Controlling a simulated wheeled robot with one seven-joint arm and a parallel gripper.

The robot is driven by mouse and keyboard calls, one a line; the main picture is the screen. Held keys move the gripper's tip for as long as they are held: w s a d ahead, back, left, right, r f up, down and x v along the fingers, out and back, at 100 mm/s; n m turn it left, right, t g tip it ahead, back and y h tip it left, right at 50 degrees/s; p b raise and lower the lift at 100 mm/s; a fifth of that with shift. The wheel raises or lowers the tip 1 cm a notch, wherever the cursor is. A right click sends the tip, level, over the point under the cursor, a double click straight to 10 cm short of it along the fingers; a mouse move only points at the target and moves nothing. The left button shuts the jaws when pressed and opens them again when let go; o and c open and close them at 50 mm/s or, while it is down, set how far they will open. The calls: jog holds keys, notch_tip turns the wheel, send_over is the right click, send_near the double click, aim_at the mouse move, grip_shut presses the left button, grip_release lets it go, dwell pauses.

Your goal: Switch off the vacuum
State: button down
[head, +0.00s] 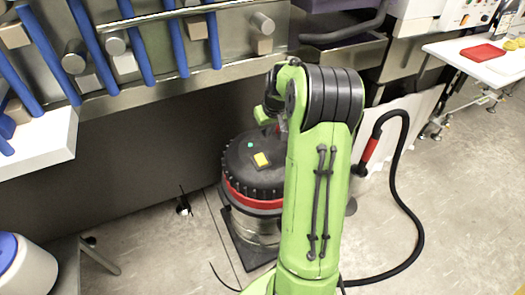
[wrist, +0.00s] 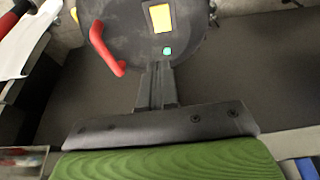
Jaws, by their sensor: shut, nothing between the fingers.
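The vacuum (head: 237,180) is a drum with a black lid, a red band and a metal body, standing on the floor beside my arm. On its lid are a yellow switch (head: 262,159) and a small green light (head: 250,145). In the wrist view the lid (wrist: 128,30) fills the top, with the yellow switch (wrist: 160,17), the green light (wrist: 167,50) and a red handle (wrist: 103,50). My gripper (wrist: 158,66) is shut and empty, its tips just below the green light in that picture. I cannot tell whether they touch the lid. In the head view my arm hides part of the vacuum.
A black hose (head: 415,215) with a red grip (head: 370,150) curves over the floor at the right. A white table (head: 485,60) is at far right. Open floor lies at the right.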

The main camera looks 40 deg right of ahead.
aim_at(263, 159)
jog(key=shift+f, duration=0.1)
jog(key=b+x, duration=0.1)
jog(key=x, duration=0.3)
jog(key=b+x, duration=0.2)
jog(key=x, duration=0.3)
jog(key=b+x, duration=0.1)
jog(key=x, duration=0.3)
jog(key=shift+s+f, duration=0.15)
jog(key=shift+f, duration=0.35)
jog(key=shift+p, duration=0.4)
jog(key=shift+f+g, duration=0.2)
jog(key=shift+g, duration=0.1)
jog(key=shift+s+a+b, duration=0.25)
jog(key=shift+s+b, duration=0.05)
jog(key=shift+s, duration=0.5)
